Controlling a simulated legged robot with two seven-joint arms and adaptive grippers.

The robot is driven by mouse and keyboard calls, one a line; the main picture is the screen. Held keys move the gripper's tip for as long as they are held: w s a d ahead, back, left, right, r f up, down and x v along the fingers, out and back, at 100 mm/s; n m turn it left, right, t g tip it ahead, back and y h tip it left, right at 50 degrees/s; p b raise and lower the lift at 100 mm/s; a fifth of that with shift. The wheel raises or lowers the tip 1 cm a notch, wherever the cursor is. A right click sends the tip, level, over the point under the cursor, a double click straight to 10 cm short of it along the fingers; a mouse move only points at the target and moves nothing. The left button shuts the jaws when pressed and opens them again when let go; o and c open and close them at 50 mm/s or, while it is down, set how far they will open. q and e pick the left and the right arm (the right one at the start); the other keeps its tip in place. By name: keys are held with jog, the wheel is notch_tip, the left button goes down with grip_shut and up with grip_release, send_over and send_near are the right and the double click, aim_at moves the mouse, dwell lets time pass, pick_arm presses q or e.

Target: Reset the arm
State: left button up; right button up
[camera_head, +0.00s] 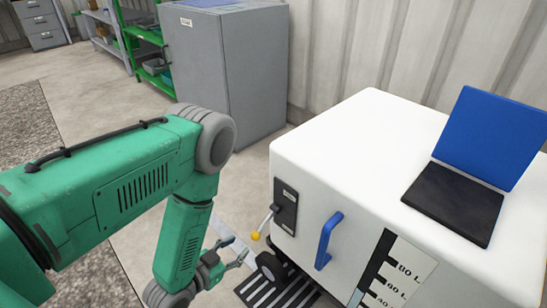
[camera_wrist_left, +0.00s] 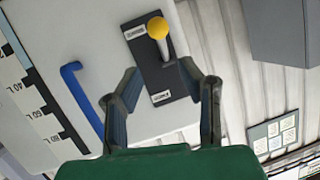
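The green left arm comes in from the left, and its left gripper (camera_head: 238,249) hangs low in front of the white tote's near side. In the left wrist view, the left gripper (camera_wrist_left: 160,73) has its two fingers spread apart with nothing between them. A lever with a yellow knob (camera_head: 256,236) sticks out from a dark plate (camera_head: 285,206) on the white tote (camera_head: 330,150). The wrist view shows the yellow knob (camera_wrist_left: 157,28) just beyond the fingertips, apart from them. The right gripper is in neither view.
A blue handle (camera_head: 326,242) and a litre scale (camera_head: 392,274) are on the tote's side. A blue and black laptop-like panel (camera_head: 455,200) rests on top. A grey cabinet (camera_head: 235,75) and green shelf (camera_head: 150,60) stand behind.

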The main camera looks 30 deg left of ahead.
pick_arm(q)
jog(key=s+n+g+y, duration=0.2)
jog(key=s+n+g, duration=0.1)
jog(key=s+g, duration=1.3)
jog(key=s+r+t+p, duration=0.2)
jog(key=s+r+p, duration=0.1)
jog(key=r+p, duration=1)
jog(key=shift+s+d+r+t+p, duration=0.15)
jog(key=shift+d+r+t+p, duration=0.15)
jog(key=shift+p, duration=0.35)
jog(key=shift+f, duration=0.1)
